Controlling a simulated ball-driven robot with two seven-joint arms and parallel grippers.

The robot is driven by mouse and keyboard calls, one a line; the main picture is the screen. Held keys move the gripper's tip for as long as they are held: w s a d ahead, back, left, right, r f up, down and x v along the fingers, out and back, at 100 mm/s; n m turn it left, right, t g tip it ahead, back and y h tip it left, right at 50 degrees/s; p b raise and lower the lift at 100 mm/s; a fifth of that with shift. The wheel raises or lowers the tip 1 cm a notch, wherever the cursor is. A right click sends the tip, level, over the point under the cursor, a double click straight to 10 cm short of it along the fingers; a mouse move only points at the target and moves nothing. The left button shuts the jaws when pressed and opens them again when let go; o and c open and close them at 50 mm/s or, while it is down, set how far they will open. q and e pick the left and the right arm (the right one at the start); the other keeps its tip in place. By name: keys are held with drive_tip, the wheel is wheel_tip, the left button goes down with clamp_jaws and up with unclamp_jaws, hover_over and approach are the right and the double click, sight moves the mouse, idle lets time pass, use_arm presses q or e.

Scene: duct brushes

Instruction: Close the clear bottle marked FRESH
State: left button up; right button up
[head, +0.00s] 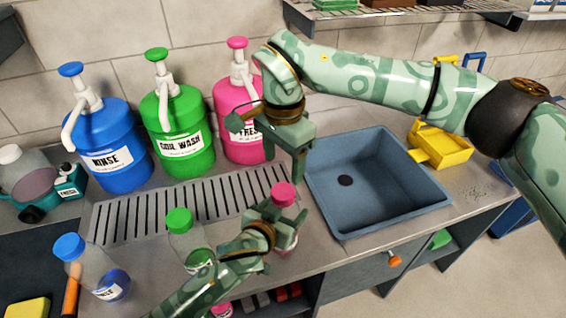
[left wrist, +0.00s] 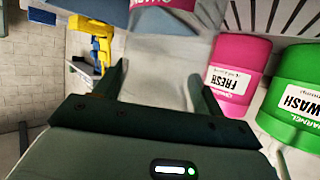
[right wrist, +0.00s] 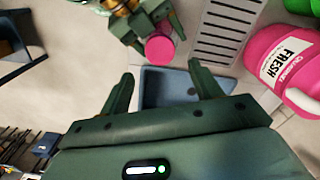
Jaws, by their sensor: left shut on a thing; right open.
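A clear bottle (head: 287,240) with a pink cap (head: 283,194) on top stands upright at the counter's front, right of the slotted drain. My left gripper (head: 276,216) is shut around its upper part, below the cap. The bottle also fills the space between the fingers in the left wrist view (left wrist: 165,60). Its label is mostly hidden and unreadable; I cannot tell whether the cap is tight. My right gripper (head: 285,163) is open and empty, above and behind the cap. In the right wrist view the cap (right wrist: 160,47) shows beyond its fingers, apart from them.
Blue (head: 107,145), green (head: 178,130) and pink (head: 238,120) pump jugs stand along the wall. A green-capped bottle (head: 183,232) and a blue-capped bottle (head: 100,275) stand left of the held one.

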sight(283, 191)
drive_tip(key=shift+f, duration=4)
drive_tip(key=c, duration=1)
drive_tip(key=m, duration=0.3)
